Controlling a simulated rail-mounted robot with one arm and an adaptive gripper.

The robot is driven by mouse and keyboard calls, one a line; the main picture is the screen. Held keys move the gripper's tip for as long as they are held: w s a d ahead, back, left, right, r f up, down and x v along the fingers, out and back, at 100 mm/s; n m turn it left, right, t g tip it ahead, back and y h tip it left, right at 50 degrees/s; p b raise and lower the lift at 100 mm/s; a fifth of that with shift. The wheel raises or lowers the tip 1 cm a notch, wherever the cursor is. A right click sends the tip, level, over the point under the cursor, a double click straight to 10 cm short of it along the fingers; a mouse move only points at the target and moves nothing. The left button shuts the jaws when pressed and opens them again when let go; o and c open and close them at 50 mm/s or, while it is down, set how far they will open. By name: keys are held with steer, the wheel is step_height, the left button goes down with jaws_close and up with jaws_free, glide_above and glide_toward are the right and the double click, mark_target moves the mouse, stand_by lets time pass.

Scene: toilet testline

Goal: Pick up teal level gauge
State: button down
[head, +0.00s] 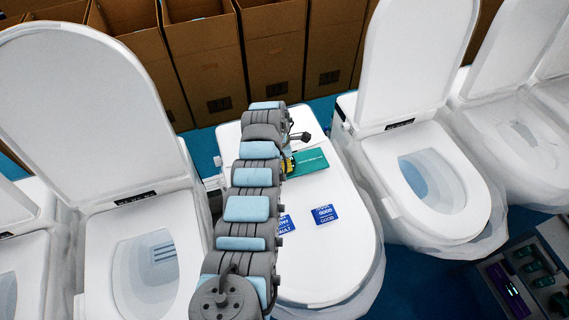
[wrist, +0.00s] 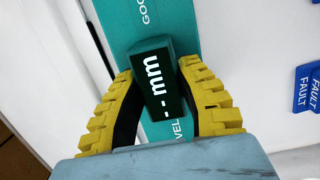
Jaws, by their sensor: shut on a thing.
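The teal level gauge (wrist: 160,80) is a small dark teal block with a "-- mm" readout, in the middle of the wrist view. The two yellow fingers of my gripper (wrist: 163,95) are shut on it, one on each side. Behind it is a flat teal strip (wrist: 130,18) with partly hidden white lettering. In the head view my gripper (head: 288,165) is over the closed white toilet lid, beside the teal strip (head: 309,161), and my arm hides most of it. I cannot tell whether the gauge touches the strip.
Blue tags (head: 324,214) lie on the closed lid (head: 330,265), partly behind my arm. Toilets with raised lids stand to the left (head: 85,110) and right (head: 415,60). Cardboard boxes (head: 275,50) line the back. A tray with dark items (head: 520,275) is at the lower right.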

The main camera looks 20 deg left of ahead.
mark_target(284, 175)
steer(key=shift+r, duration=1.25)
steer(key=shift+s+d+r+b, duration=0.25)
steer(key=shift+s+r+b, duration=0.05)
steer(key=shift+s+r, duration=0.5)
steer(key=shift+s+d+r+b, duration=0.3)
steer(key=shift+s+r, duration=0.4)
steer(key=shift+r, duration=0.2)
steer(key=s+d+r+p, duration=0.3)
steer(key=s+r+p, duration=0.3)
steer(key=s+p, duration=0.3)
steer(key=shift+s+p, duration=0.35)
steer(key=shift+s, duration=0.3)
steer(key=shift+w+d+r, duration=0.1)
